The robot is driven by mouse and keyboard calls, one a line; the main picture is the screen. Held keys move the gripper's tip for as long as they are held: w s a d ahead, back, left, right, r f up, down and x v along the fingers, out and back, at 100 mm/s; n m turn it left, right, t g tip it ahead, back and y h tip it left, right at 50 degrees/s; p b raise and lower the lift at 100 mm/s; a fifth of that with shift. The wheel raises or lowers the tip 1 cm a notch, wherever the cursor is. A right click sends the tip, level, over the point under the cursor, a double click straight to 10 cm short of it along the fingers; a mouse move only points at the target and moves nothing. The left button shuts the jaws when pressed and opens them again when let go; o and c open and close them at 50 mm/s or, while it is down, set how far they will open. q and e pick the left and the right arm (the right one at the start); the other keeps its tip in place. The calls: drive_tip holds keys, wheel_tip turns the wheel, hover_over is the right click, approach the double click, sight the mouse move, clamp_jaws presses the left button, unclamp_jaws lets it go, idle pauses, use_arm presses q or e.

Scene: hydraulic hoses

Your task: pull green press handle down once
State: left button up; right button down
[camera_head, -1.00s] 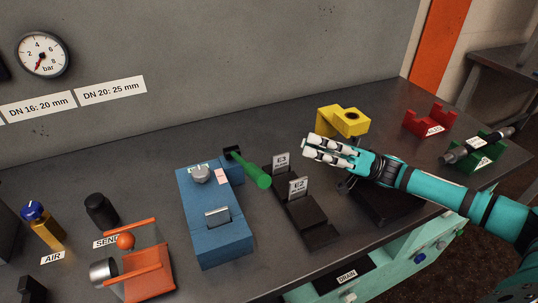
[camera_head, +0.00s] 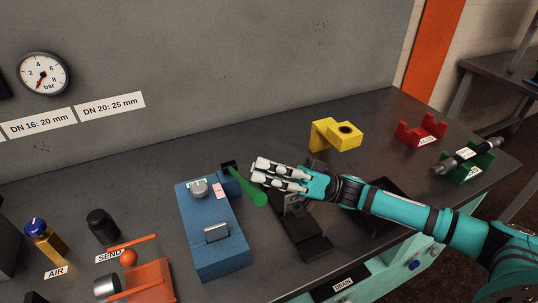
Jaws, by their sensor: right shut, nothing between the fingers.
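The green press handle (camera_head: 246,188) sticks out from the right side of the blue press (camera_head: 219,246), slanting down to the right toward the bench front. My right gripper (camera_head: 254,171) reaches in from the right, its white fingertips close to the handle's far side and covering a little of the space behind it. The fingers are shut with nothing held. I cannot tell whether they touch the handle. My left gripper is not in view.
A black stand (camera_head: 305,240) lies under my right arm. A yellow block (camera_head: 335,135), a red cradle (camera_head: 421,130) and a green cradle (camera_head: 470,166) stand to the right. An orange fixture (camera_head: 149,282) is at front left. The bench behind the press is clear.

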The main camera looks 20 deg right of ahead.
drive_tip(key=shift+s+f, duration=0.1)
drive_tip(key=shift+f, duration=0.15)
